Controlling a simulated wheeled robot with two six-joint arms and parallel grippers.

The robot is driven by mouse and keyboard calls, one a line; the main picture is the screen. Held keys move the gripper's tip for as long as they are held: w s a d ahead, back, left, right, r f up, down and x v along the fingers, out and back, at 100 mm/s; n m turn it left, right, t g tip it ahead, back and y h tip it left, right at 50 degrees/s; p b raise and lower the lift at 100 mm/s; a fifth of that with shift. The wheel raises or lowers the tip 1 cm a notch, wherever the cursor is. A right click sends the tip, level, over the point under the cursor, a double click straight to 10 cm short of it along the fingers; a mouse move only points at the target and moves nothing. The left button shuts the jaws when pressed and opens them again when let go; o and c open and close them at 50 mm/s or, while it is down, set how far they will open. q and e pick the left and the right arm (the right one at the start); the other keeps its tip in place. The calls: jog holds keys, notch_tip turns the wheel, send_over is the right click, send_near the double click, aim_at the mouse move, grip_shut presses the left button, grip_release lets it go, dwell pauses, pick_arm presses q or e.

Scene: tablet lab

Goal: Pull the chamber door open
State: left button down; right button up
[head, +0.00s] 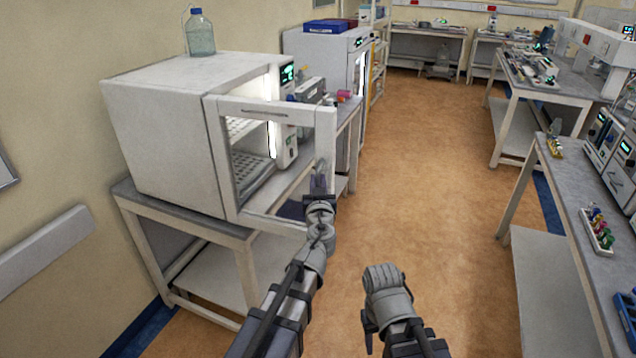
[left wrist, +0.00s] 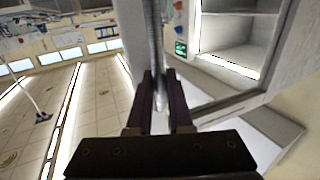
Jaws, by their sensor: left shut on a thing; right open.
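The chamber (head: 160,135) is a white box on a grey-topped stand at the left. Its white-framed door (head: 326,140), with a see-through window, stands ajar, and the lit inside with perforated shelves shows through. My left gripper (head: 319,192) is at the door's free edge, low on the frame. In the left wrist view its dark fingers (left wrist: 160,98) are shut around the metal handle bar (left wrist: 156,45). My right gripper (head: 384,280) is apart from the door, over the floor; its fingers are hard to make out, but it is open and empty.
A clear bottle (head: 199,35) stands on top of the chamber. The stand (head: 190,222) is below the door. A bench (head: 575,200) with instruments and a tube rack runs along the right. The orange floor (head: 430,170) between is clear.

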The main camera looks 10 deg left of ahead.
pick_arm(q)
jog(key=c, duration=0.8)
grip_release()
jog(key=shift+c, duration=0.2)
jog(key=v, duration=0.7)
jog(key=shift+s, duration=0.4)
